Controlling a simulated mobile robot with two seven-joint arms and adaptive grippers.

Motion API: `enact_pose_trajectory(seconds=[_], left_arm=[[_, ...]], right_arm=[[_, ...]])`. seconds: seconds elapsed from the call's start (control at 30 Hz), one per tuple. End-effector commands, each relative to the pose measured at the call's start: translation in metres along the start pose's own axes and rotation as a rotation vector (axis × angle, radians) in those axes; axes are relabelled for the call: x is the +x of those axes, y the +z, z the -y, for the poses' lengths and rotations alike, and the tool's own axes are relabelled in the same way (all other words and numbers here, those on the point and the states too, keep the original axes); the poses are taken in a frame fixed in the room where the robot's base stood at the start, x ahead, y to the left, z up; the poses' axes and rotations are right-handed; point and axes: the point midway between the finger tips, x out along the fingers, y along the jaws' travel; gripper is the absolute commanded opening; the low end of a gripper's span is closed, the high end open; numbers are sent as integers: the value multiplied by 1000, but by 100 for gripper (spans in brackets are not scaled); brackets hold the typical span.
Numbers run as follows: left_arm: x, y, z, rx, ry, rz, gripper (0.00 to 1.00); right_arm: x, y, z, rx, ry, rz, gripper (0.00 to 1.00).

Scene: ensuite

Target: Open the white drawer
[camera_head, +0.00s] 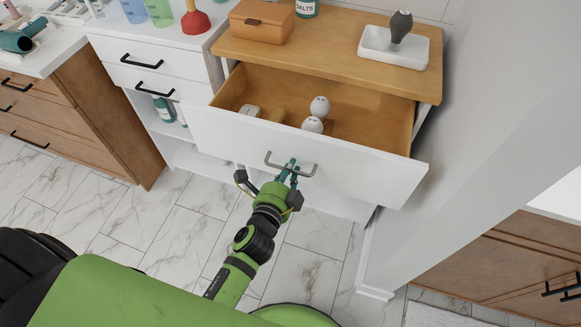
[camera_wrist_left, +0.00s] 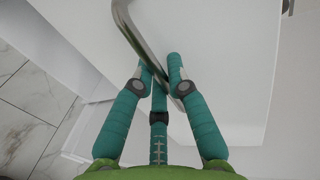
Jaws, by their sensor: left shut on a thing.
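The white drawer (camera_head: 370,165) is pulled out from under a wooden top, and its wooden inside shows. A grey bar handle (camera_head: 292,165) is on its front. My left gripper (camera_head: 289,170) is at this handle, with its teal fingers shut on it. In the left wrist view the metal handle (camera_wrist_left: 132,32) runs between the fingertips (camera_wrist_left: 162,75), in front of the white drawer face (camera_wrist_left: 225,60). Two white round objects (camera_head: 316,114) and some small items lie inside the drawer. My right gripper is not in view.
A wooden box (camera_head: 262,20) and a white tray (camera_head: 378,47) with a dark-handled object stand on the wooden top (camera_head: 330,40). A white cabinet (camera_head: 160,60) with black handles is to the left. A wall (camera_head: 470,110) borders the drawer's right. Marble floor tiles (camera_head: 190,225) are clear in front.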

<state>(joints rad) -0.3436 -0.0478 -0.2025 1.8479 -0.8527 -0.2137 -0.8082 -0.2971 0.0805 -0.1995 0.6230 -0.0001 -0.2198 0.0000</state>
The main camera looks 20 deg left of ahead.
Motion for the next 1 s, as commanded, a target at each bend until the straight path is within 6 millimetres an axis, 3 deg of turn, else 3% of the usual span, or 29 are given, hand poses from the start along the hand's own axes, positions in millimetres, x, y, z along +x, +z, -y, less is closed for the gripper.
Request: enact_pose_trajectory(seconds=[0.33, 0.37, 0.4, 0.77, 1.0], left_arm=[[0, 0, 1, 0, -2, 1, 0], [0, 1, 1, 0, -2, 1, 23], [0, 1, 1, 0, -2, 1, 39], [-2, 0, 0, 1, -1, 0, 40], [-32, 0, -1, 0, 3, 0, 40]], right_arm=[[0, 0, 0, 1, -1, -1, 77], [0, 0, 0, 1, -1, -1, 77], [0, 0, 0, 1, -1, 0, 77], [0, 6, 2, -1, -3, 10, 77], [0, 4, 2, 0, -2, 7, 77]])
